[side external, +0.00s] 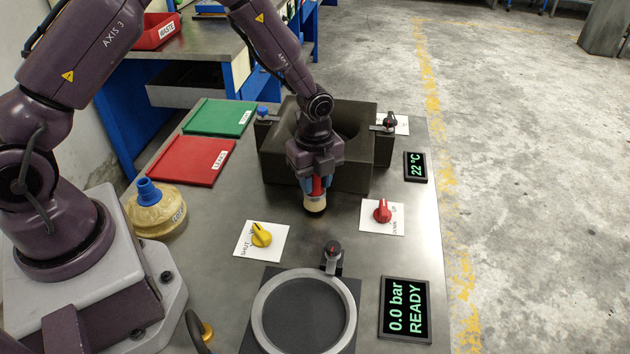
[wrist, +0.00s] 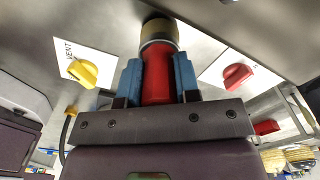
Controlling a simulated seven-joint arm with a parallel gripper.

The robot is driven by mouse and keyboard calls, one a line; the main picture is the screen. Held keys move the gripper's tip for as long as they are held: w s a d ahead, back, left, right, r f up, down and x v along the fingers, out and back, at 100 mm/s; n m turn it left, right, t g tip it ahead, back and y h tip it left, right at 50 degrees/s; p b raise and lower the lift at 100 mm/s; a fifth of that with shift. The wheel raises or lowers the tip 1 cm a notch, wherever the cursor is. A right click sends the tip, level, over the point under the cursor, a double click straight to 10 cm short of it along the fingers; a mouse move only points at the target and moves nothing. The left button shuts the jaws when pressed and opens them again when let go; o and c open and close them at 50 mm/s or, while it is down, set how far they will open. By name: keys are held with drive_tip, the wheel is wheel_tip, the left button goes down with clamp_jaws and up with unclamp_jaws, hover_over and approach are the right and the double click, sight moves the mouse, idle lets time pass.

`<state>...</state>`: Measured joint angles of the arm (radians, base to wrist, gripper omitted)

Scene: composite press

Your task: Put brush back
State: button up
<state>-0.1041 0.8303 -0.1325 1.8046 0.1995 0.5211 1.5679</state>
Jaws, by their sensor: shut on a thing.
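The brush has a red handle and a cream head with a dark end. My gripper (side external: 319,186) is shut on its red handle, in front of the dark block, with the head (side external: 315,203) pointing down at the metal table. In the wrist view the red handle (wrist: 157,78) sits between the two blue fingers of my gripper (wrist: 158,80), and the cream head (wrist: 160,31) sticks out beyond them. I cannot tell whether the head touches the table. No holder for the brush is clearly recognisable.
The dark hollow block (side external: 365,170) stands behind my gripper. A yellow knob (side external: 261,235) and a red knob (side external: 382,211) flank the brush. A round plate (side external: 305,312) is in front. Green (side external: 220,117) and red (side external: 193,160) panels and a blue-capped container (side external: 157,210) are at left.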

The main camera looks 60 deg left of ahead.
drive_tip(key=shift+f, duration=0.4)
drive_tip(key=shift+f, duration=0.1)
drive_tip(key=o, duration=1)
